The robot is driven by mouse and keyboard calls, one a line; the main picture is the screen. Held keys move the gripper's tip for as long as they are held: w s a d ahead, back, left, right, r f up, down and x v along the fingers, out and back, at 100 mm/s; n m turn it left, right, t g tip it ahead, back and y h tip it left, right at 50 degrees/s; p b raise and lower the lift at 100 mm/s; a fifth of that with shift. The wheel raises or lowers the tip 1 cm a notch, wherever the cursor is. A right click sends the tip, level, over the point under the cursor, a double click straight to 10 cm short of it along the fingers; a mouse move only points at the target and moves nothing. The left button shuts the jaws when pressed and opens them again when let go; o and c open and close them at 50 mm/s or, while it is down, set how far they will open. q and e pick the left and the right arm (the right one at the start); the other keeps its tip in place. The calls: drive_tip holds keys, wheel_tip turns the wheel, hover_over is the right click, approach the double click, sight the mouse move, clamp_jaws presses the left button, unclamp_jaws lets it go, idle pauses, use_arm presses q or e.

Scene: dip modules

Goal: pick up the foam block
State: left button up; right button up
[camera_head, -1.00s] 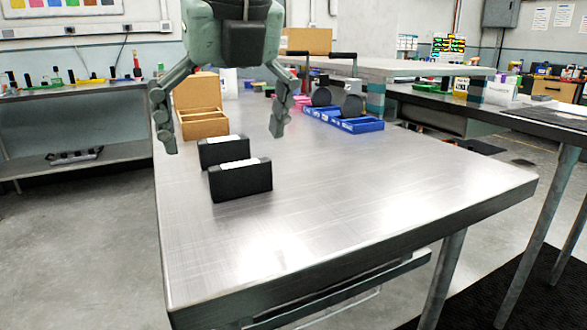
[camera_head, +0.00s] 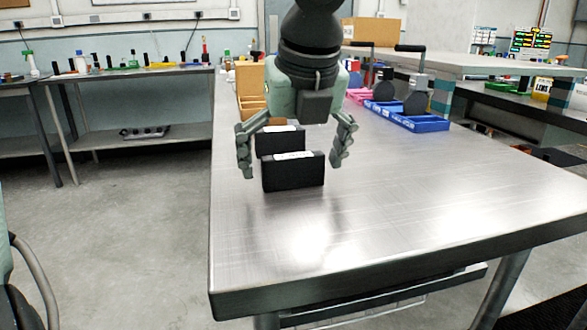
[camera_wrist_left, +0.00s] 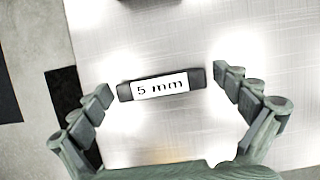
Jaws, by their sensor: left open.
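Two black blocks with white labels stand on the metal table, one behind the other; I take them for foam blocks. The near block (camera_head: 293,174) stands upright between the fingers of my left gripper (camera_head: 292,169). The gripper is open, pointing down, with a finger on each side of the block and gaps to it. In the left wrist view the block (camera_wrist_left: 124,92) has a label reading "5 mm" and lies between the spread fingers (camera_wrist_left: 160,90). The far block (camera_head: 282,140) is just behind; its edge shows at the top of the wrist view. My right gripper is out of view.
The metal table (camera_head: 400,215) is clear in front and to the right. Behind are a cardboard box (camera_head: 249,78), blue bins (camera_head: 421,124) and a pink bin (camera_head: 358,95). A side bench (camera_head: 150,75) with tools stands at the back left.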

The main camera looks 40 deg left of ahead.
use_arm(q)
drive_tip(key=shift+c, duration=0.5)
drive_tip(key=c, duration=0.9)
drive_tip(key=shift+r, duration=0.15)
